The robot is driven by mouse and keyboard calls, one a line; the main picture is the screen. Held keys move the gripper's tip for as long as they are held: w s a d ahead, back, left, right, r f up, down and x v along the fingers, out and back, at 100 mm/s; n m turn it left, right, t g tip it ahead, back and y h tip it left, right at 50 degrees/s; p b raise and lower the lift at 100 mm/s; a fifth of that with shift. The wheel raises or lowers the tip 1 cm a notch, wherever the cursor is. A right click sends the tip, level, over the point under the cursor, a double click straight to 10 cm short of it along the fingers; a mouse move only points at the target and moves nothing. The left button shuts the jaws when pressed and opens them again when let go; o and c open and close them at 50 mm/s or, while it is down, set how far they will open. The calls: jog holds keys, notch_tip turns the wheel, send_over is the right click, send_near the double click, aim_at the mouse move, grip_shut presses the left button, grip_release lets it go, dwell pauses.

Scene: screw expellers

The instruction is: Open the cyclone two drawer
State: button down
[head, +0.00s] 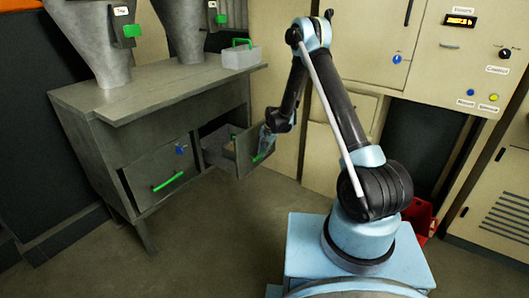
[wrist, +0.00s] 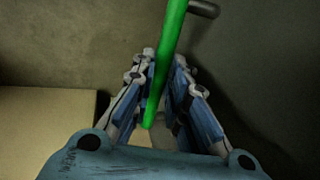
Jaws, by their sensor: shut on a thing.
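A grey metal cabinet (head: 85,95) under two cone-shaped cyclones has two drawers in the head view. The right drawer (head: 243,152) is pulled out from the cabinet, with its inside partly visible. My gripper (head: 266,140) is at the front of this drawer, shut on its green handle (head: 262,153). In the wrist view the green handle (wrist: 167,60) runs between the two fingers of my gripper (wrist: 164,78). The left drawer (head: 150,165) is closed, with its own green handle (head: 168,181). I cannot read which drawer is marked as cyclone two.
A small grey box with a green handle (head: 241,56) stands on the cabinet's top right end. A blue knob (head: 181,149) is by the left drawer. Beige control cabinets (head: 440,60) stand at right, with a red bin (head: 420,215) low down. The floor before the drawers is clear.

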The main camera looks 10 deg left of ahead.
jog(key=shift+w, duration=0.15)
jog(key=c, duration=1.6)
grip_release()
jog(key=shift+d, duration=0.1)
jog(key=shift+v, duration=5.95)
